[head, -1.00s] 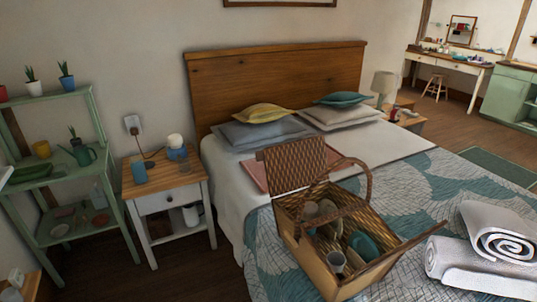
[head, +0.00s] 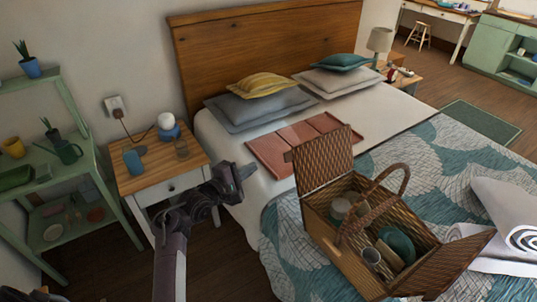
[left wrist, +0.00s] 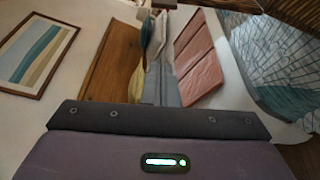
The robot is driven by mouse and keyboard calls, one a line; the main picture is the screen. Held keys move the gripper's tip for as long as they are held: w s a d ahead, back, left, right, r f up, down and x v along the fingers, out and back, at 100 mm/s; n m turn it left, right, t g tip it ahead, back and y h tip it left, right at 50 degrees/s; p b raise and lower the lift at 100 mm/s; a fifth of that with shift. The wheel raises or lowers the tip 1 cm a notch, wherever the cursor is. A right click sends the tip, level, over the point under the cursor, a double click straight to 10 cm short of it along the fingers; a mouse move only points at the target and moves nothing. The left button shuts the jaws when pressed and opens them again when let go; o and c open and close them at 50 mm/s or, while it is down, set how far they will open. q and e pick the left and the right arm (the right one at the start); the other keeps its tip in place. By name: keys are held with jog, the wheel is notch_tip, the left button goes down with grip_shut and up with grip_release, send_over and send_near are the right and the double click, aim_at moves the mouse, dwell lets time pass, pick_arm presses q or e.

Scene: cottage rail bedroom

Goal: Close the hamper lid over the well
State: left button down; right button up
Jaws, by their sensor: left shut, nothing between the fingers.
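The wicker hamper (head: 345,262) stands on the bed with its well open upward. One woven lid (head: 325,163) stands raised on the far left side. A second lid flap (head: 462,262) is folded outward at the near right. The arched handle (head: 404,190) stands up over the well. Inside are pale cups or dishes (head: 342,207) and a teal dish (head: 398,243). My left gripper (head: 243,172) is shut and empty, left of the hamper beside the bed, apart from the lid. Wicker shows at the top right of the left wrist view (left wrist: 300,8). My right gripper is not in view.
A nightstand (head: 190,182) with a blue cup (head: 132,160) and a lamp-like item stands close behind my left arm. A pink folded panel (head: 268,158) lies on the bed behind the hamper. A green shelf is at far left.

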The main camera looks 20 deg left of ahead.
pick_arm(q)
jog(key=w+d+p, duration=0.3)
jog(key=w+d, duration=0.3)
jog(key=shift+w+d+r, duration=0.15)
jog(key=shift+w+d, duration=0.05)
jog(key=shift+d, duration=0.1)
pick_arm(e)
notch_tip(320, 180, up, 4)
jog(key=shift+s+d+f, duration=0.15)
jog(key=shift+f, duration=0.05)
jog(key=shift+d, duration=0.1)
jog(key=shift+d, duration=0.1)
